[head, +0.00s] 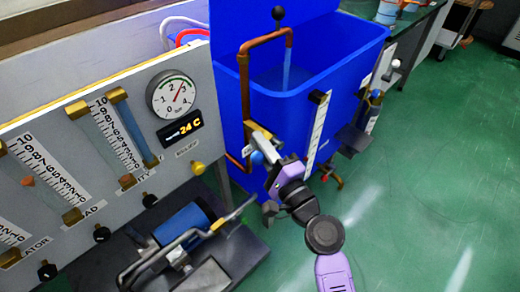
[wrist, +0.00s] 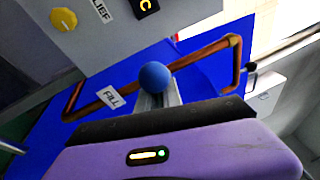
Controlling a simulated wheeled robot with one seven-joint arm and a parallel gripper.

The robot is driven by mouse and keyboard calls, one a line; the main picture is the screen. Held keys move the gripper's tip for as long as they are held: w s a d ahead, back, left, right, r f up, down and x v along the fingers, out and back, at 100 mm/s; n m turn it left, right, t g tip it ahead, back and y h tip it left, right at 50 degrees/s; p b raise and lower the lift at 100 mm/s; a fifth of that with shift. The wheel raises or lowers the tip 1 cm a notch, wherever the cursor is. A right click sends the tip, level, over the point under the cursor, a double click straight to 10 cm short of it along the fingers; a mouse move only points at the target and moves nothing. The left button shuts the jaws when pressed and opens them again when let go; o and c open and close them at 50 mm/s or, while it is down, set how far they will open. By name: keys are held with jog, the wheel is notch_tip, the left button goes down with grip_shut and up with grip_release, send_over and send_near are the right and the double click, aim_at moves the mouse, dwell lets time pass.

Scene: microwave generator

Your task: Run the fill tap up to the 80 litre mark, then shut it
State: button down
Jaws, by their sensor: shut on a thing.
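The fill tap's blue ball knob (head: 257,158) is at the front of the blue tank (head: 232,100), beside the copper pipe (head: 262,41). My gripper (head: 265,165) is shut at this knob; the fingers hide the lever below it. The wrist view shows the blue knob (wrist: 155,76) at the fingertips (wrist: 157,100), with the FILL label (wrist: 111,97) to its left. A pale water stream (head: 287,68) falls from the pipe's end into the tank, where some water shows. A white level scale (head: 318,133) runs down the tank's front; its figures are too small to read.
The grey panel (head: 120,190) at left carries flow tubes, a round dial (head: 173,94), a 24 C display (head: 180,127) and a yellow relief knob (head: 198,168). A blue pump (head: 183,222) with pipes stands below.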

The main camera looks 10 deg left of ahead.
jog(key=n+b, duration=0.1)
jog(key=b, duration=0.1)
jog(key=s+a+n+y+b, duration=0.1)
jog(key=shift+a+f+n+g+b, duration=0.25)
jog(key=shift+f+n+g+b, duration=0.05)
jog(key=shift+b, duration=0.1)
jog(key=c, duration=1.5)
grip_release()
jog(key=shift+d, duration=0.1)
jog(key=shift+w, duration=0.1)
